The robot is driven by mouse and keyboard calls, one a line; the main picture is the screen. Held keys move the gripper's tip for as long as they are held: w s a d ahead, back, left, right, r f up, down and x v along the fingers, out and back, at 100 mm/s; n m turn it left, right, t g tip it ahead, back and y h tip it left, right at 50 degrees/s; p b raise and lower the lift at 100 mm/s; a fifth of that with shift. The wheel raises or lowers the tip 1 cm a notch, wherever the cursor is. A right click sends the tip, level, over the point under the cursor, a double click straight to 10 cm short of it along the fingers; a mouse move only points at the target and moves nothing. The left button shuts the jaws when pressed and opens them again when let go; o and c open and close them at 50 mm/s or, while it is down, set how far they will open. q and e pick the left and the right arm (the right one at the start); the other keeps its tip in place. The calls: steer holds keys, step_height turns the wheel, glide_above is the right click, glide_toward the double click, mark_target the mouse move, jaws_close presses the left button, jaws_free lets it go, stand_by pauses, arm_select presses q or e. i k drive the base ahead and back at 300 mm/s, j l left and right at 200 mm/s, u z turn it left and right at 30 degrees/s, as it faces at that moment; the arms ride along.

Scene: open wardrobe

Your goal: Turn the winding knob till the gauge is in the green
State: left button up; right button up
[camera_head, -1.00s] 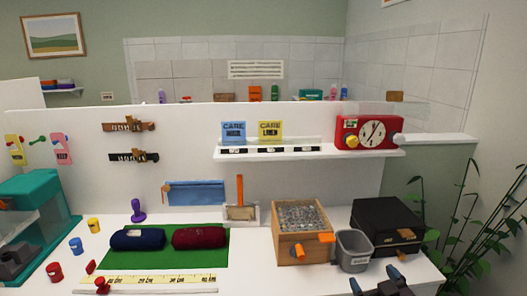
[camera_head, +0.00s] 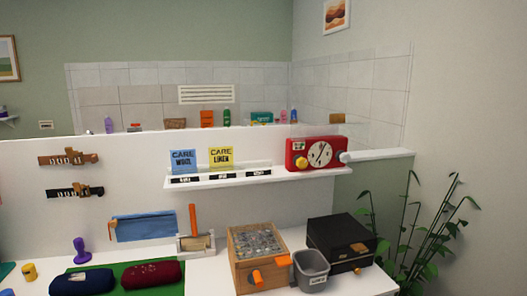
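A red box (camera_head: 333,148) stands at the right end of the white wall shelf. Its front carries a round white dial (camera_head: 320,154) with a dark pointer that leans to the upper right. A yellow knob (camera_head: 300,162) is at the lower left of the dial. A pale grey knob (camera_head: 345,157) sticks out at the box's right side. A small green and white patch (camera_head: 299,146) is at the upper left of its front; its detail is too small to read. Neither gripper shows in this view, and nothing touches the box.
Blue (camera_head: 183,162) and yellow (camera_head: 221,158) care cards stand on the shelf (camera_head: 215,181) left of the box. Below are a wooden gravel box (camera_head: 241,272), a grey bin (camera_head: 312,283) and a black case (camera_head: 340,235). A plant (camera_head: 435,240) stands at the right.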

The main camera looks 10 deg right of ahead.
mark_target(302, 163)
steer(key=i+l+z, duration=0.2)
steer(key=i+l, duration=0.2)
steer(key=l, duration=0.2)
steer(key=i+l+z, duration=0.15)
steer(key=i+l, duration=0.3)
steer(key=l, duration=0.15)
